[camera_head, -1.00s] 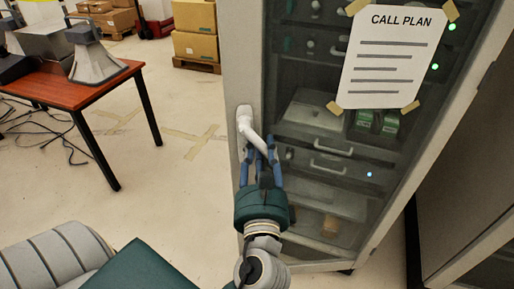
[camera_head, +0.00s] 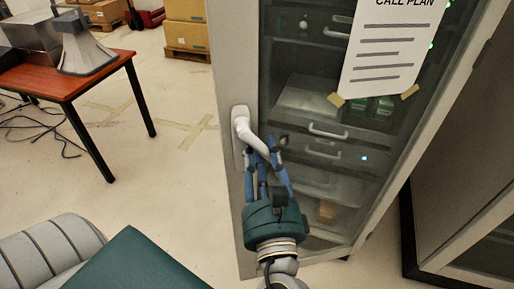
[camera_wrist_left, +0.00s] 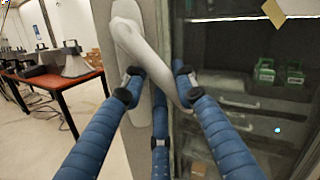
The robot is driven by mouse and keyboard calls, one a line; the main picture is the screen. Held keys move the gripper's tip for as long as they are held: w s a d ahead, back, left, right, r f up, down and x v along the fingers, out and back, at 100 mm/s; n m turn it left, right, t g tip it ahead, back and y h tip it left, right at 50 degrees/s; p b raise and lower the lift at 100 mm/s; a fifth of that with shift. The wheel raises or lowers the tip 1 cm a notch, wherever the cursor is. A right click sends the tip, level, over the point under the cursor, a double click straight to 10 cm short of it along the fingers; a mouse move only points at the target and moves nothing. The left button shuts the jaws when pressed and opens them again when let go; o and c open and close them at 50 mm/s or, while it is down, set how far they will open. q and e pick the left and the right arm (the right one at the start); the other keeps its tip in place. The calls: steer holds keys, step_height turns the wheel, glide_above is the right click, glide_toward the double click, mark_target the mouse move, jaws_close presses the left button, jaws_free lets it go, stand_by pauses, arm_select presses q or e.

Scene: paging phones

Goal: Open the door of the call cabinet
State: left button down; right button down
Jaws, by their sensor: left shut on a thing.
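The call cabinet's door has a pale grey frame (camera_head: 231,60) and a dark glass pane. Its white lever handle (camera_head: 243,128) sits on a plate at the left edge and slants down to the right. In the left wrist view the handle (camera_wrist_left: 135,40) runs down between the blue fingers. My left gripper (camera_head: 267,160) is shut on the handle's lower part, its fingers around it. The fingers hide part of the lever. I see no clear gap at the door's left edge. My right gripper is in neither view.
A taped call plan sheet (camera_head: 380,50) hangs on the glass. A red-brown table (camera_head: 95,80) with a grey horn speaker (camera_head: 85,48) stands at the left, cables on the floor beside it. Another dark cabinet (camera_head: 470,170) stands close on the right. Floor (camera_head: 165,160) left of the door is clear.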

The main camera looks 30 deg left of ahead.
arm_select(q)
steer(key=n+g, duration=0.2)
steer(key=shift+s+d+r+n, duration=0.15)
steer(key=shift+d+n, duration=0.1)
steer(key=shift+n, duration=0.15)
steer(key=shift+s+d+n+g+y, duration=0.15)
steer(key=shift+s+d+g+y, duration=0.1)
steer(key=shift+s+d, duration=0.25)
steer(key=shift+s+d+n+g+y, duration=0.15)
steer(key=shift+s+d+g, duration=0.1)
steer(key=shift+d, duration=0.4)
steer(key=shift+p+v, duration=0.4)
steer(key=shift+v, duration=0.65)
steer(key=shift+s+d+n+g+y, duration=0.2)
steer(key=shift+d+n+g+y, duration=0.1)
steer(key=shift+d, duration=0.35)
steer(key=shift+c, duration=0.8)
jaws_free()
